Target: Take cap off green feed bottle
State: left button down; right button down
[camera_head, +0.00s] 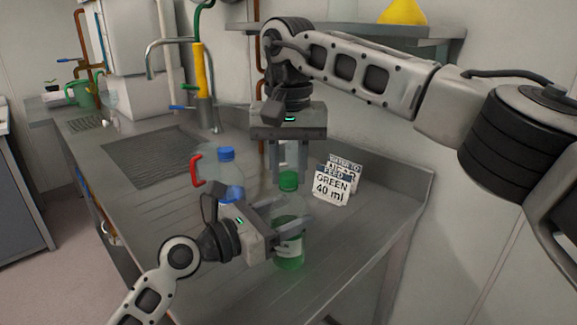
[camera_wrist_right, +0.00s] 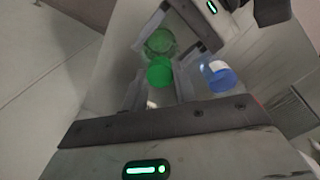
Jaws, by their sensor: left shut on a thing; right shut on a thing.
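The green feed bottle (camera_head: 290,254) stands upright on the steel counter, translucent green with a pale label. My left gripper (camera_head: 284,222) is shut on the bottle's body from the left. The green cap (camera_head: 289,181) is at the bottle's top. My right gripper (camera_head: 289,172) points down from above and is shut on the cap. In the right wrist view the cap (camera_wrist_right: 159,72) shows between the fingers, with the green bottle (camera_wrist_right: 160,43) behind it. I cannot tell whether the cap is still seated on the neck or slightly lifted.
A clear bottle with a blue cap (camera_head: 226,154) stands left of the green one, partly behind my left gripper. A sign reading GREEN 40 ml (camera_head: 331,188) stands to the right. A tap (camera_head: 205,100) and a drain grid (camera_head: 150,158) are farther back. The counter's right front is clear.

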aim_at(289, 175)
jog(key=shift+r, duration=0.15)
jog(key=shift+r, duration=1)
jog(key=shift+r, duration=2)
pick_arm(q)
jog(key=shift+c, duration=1.9)
grip_release()
